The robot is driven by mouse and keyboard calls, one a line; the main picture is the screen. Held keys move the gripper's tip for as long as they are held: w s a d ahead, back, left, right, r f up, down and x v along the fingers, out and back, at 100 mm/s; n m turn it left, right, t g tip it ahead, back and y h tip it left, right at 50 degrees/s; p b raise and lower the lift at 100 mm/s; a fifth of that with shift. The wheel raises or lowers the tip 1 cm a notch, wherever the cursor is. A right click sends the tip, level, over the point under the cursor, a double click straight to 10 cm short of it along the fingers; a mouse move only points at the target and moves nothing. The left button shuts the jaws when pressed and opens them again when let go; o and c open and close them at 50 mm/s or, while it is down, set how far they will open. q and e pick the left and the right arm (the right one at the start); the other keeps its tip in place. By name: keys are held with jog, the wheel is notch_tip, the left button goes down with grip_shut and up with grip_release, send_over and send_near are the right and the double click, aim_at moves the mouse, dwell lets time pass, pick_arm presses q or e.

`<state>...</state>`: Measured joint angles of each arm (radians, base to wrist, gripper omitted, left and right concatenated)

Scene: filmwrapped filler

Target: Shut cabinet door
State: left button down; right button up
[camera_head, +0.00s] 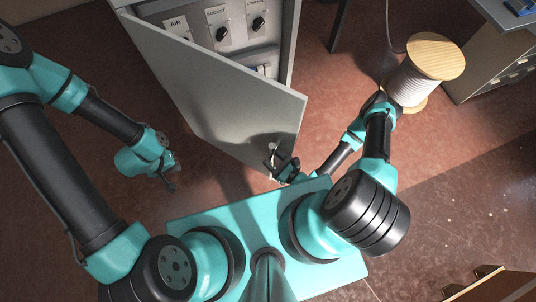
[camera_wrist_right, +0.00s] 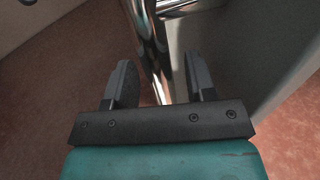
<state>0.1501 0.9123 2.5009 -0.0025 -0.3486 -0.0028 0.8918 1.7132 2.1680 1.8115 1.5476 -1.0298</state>
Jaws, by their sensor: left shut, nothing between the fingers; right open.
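The grey cabinet (camera_head: 270,60) stands at the top centre of the head view. Its grey door (camera_head: 215,95) is swung wide open towards me, showing switches inside. A metal handle (camera_head: 273,155) is near the door's free edge. In the right wrist view the shiny handle bar (camera_wrist_right: 148,45) runs down between the fingers, with the door surface (camera_wrist_right: 235,50) beyond. My right gripper (camera_head: 275,168) is at the handle, its fingers (camera_wrist_right: 157,82) open on either side of the bar. My left gripper (camera_head: 171,187) is shut and empty, left of the door and apart from it.
A cable spool (camera_head: 412,85) with wooden flanges stands on the right, near my right arm. A grey desk (camera_head: 500,60) is at the top right. A wooden object (camera_head: 495,285) is at the bottom right. The reddish floor left of the door is clear.

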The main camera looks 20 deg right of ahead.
jog(key=shift+x, duration=1.25)
grip_shut()
